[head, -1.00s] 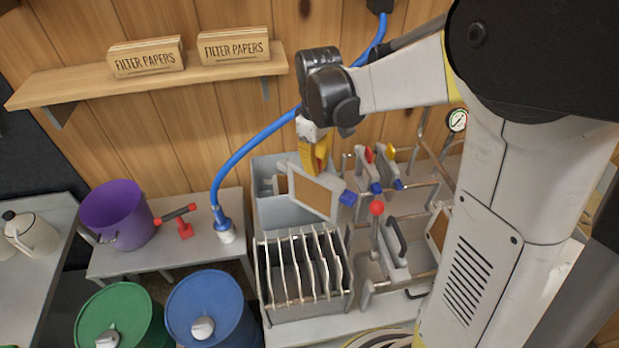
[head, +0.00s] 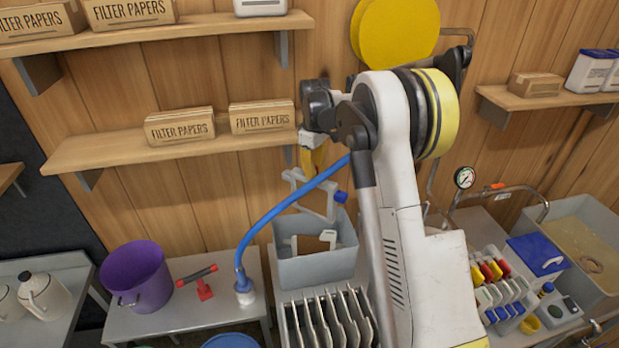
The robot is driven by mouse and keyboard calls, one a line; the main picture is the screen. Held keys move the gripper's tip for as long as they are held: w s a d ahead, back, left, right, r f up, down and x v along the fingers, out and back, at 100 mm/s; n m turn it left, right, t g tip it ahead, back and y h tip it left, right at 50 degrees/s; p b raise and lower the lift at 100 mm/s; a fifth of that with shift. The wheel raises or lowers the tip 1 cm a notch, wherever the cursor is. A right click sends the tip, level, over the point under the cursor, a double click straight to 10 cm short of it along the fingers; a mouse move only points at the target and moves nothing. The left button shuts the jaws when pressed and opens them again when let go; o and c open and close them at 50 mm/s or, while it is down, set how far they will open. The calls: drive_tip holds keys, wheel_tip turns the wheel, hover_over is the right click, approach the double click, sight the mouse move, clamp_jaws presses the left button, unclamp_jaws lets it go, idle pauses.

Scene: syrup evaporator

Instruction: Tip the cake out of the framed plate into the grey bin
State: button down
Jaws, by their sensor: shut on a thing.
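My gripper (head: 313,160), with yellow fingers, is shut on the framed plate (head: 311,190). The plate is a light grey frame with a blue knob (head: 341,197) at its right. It is tilted and held above the grey bin (head: 318,267), apart from its rim. The blue hose crosses in front of part of the plate. I cannot make out the cake in the frame from this angle. Light-coloured pieces (head: 328,238) show inside the bin, but I cannot tell what they are.
A blue hose (head: 292,203) arches in front of my gripper down to the bench. A shelf with filter paper boxes (head: 262,117) is just left of my gripper. A rack of upright plates (head: 328,318) stands in front of the bin. A purple bucket (head: 138,278) stands left.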

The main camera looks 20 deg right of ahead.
drive_tip(key=s+a+f+t+h+b, duration=0.4)
drive_tip(key=a+f+t+h+b, duration=0.2)
drive_tip(key=h+b, duration=0.3)
drive_tip(key=f+b, duration=0.1)
drive_tip(key=b, duration=0.3)
drive_tip(key=shift+s+a+f, duration=0.15)
drive_tip(key=shift+s+a, duration=0.15)
drive_tip(key=shift+a, duration=0.05)
idle(1.2)
